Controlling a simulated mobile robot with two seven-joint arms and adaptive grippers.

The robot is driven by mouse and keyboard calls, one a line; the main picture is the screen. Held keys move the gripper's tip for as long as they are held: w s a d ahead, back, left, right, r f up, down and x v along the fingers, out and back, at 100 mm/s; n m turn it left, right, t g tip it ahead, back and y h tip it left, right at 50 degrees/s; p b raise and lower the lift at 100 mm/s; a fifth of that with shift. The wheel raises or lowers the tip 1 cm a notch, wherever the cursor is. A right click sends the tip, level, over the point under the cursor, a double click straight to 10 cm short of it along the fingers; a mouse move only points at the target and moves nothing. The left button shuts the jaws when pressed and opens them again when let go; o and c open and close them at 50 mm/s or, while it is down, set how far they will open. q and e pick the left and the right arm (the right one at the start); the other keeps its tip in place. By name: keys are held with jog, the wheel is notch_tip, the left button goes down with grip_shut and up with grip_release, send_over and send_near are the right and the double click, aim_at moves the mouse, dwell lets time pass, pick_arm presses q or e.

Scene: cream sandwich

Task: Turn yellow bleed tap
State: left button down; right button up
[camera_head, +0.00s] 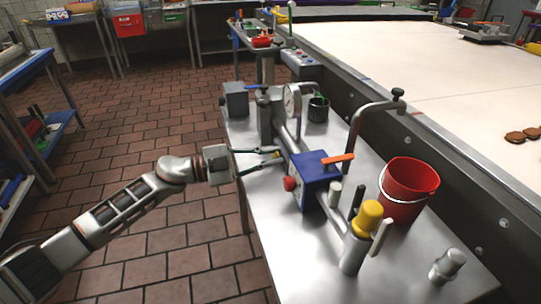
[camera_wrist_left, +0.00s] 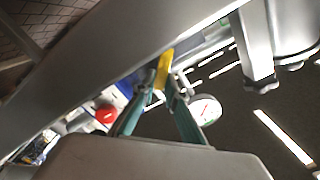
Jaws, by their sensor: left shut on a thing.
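My left gripper (camera_head: 270,157) reaches in from the left, over the near-left edge of the steel bench, beside the blue box (camera_head: 316,178). Its two fingers converge and are shut on the yellow bleed tap (camera_head: 276,153), of which only a small bit shows in the head view. In the left wrist view, the yellow tap (camera_wrist_left: 165,67) stands between the fingertips of the left gripper (camera_wrist_left: 161,92). The tap's base is hidden there. My right gripper is in neither view.
The blue box bears an orange lever (camera_head: 338,158) and a red knob (camera_head: 289,184). A yellow-capped post (camera_head: 369,216) and a red bucket (camera_head: 405,192) stand to the right. A round gauge (camera_head: 292,100) is behind.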

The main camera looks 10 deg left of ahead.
pick_arm(q)
jog(key=shift+f, duration=0.1)
jog(key=c, duration=2)
grip_release()
jog(key=shift+c, duration=0.2)
jog(key=v, duration=1.2)
